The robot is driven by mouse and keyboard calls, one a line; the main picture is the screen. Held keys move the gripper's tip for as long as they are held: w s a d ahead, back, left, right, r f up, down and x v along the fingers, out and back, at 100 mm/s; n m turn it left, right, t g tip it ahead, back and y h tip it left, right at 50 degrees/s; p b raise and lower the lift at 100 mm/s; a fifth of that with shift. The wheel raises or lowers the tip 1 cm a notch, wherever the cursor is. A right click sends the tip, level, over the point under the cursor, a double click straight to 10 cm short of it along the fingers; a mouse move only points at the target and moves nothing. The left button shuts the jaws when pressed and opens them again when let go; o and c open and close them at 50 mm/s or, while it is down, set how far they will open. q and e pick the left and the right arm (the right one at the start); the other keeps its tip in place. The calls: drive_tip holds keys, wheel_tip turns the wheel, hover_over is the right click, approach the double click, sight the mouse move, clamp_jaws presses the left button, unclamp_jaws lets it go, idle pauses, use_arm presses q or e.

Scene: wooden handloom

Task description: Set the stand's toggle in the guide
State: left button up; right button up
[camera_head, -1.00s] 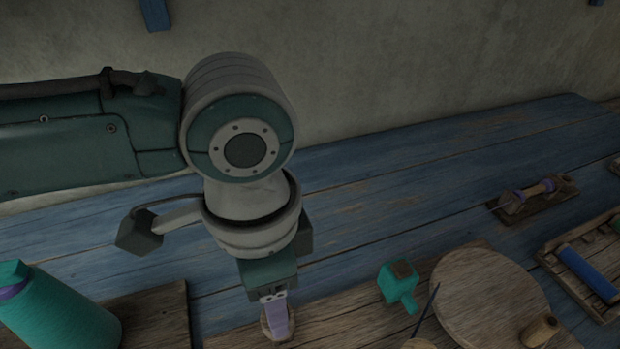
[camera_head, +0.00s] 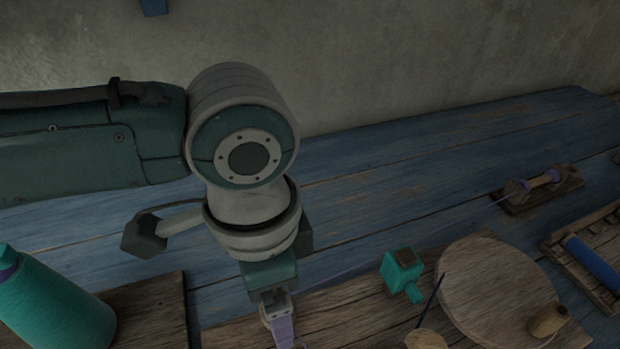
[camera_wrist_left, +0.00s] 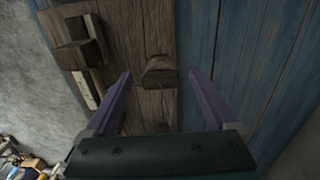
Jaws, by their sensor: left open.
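My left gripper (camera_head: 290,342) points down over a brown board at the lower middle of the head view. Its purple fingers are open in the left wrist view (camera_wrist_left: 160,95). A small wooden knob (camera_wrist_left: 160,72), perhaps the toggle, lies between and a little beyond the fingertips, with no clear contact. A thin thread or cord runs from it toward the gripper. A dark wooden block (camera_wrist_left: 78,52) stands left of the fingers beside a pale marked strip (camera_wrist_left: 86,90); I cannot tell whether this is the guide. In the head view my arm and gripper hide much of this spot.
A teal thread cone (camera_head: 50,305) stands at the left. A teal block (camera_head: 402,271), a round wooden disc (camera_head: 495,290) and a small spool (camera_head: 548,320) are to the right. A wooden tray holds a blue roll (camera_head: 592,262). The blue tabletop (camera_head: 400,180) behind is largely clear.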

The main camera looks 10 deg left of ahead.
use_arm(q)
drive_tip(key=shift+r, duration=0.1)
wheel_tip(320, 180, up, 10)
drive_tip(key=p, duration=0.2)
idle(0.3)
